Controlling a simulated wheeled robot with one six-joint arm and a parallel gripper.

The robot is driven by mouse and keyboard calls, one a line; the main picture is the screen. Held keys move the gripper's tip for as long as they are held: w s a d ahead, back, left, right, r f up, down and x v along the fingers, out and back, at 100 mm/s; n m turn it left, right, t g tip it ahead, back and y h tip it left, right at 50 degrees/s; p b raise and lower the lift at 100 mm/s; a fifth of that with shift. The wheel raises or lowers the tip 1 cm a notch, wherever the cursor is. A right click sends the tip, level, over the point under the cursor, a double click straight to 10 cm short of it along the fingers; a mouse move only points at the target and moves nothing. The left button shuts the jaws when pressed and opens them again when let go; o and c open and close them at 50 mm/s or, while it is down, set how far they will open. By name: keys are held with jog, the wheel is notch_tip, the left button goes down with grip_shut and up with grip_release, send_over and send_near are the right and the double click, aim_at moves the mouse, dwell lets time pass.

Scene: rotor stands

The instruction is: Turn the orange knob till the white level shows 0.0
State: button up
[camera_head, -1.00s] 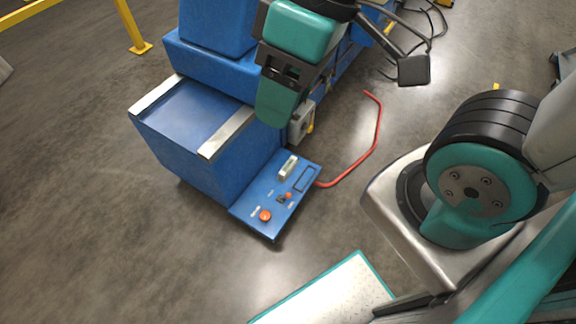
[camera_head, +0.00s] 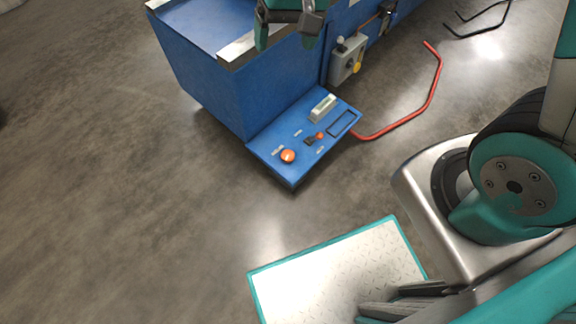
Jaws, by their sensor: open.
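The orange knob (camera_head: 288,156), round, sits near the front left corner of a blue control panel (camera_head: 268,145) that juts from the blue machine. A white level (camera_head: 323,108), a small pale block, is at the panel's back edge; its reading is too small to tell. A dark rectangular window (camera_head: 341,123) is to the right of it. My gripper (camera_head: 287,40) is at the top edge, partly cut off, with its teal fingers apart and nothing seen between them. In the picture it is above the panel and well apart from the knob.
A smaller orange-red control (camera_head: 319,135) and a black switch lie between knob and window. A grey box with a yellow knob (camera_head: 346,62) is on the machine's side. A red bent bar (camera_head: 430,95) runs right of the panel.

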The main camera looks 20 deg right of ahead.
jog(key=w+f+m+b, duration=0.1)
jog(key=w+f+b, duration=0.15)
jog(key=f, duration=0.45)
jog(key=w+d+f+m+h+b, duration=0.1)
jog(key=f+b, duration=0.3)
jog(key=f, duration=0.3)
jog(key=w+f+m+b, duration=0.1)
jog(key=w+f+b, duration=0.15)
jog(key=f, duration=0.45)
jog(key=m+h+b, duration=0.1)
jog(key=m+b, duration=0.2)
jog(key=b, duration=0.7)
send_over(288, 155)
notch_tip(288, 155, down, 20)
jog(key=r, duration=0.1)
notch_tip(288, 155, down, 18)
jog(key=b, duration=0.9)
jog(key=shift+w+r, duration=0.1)
jog(key=shift+r, duration=0.15)
jog(key=c, duration=0.9)
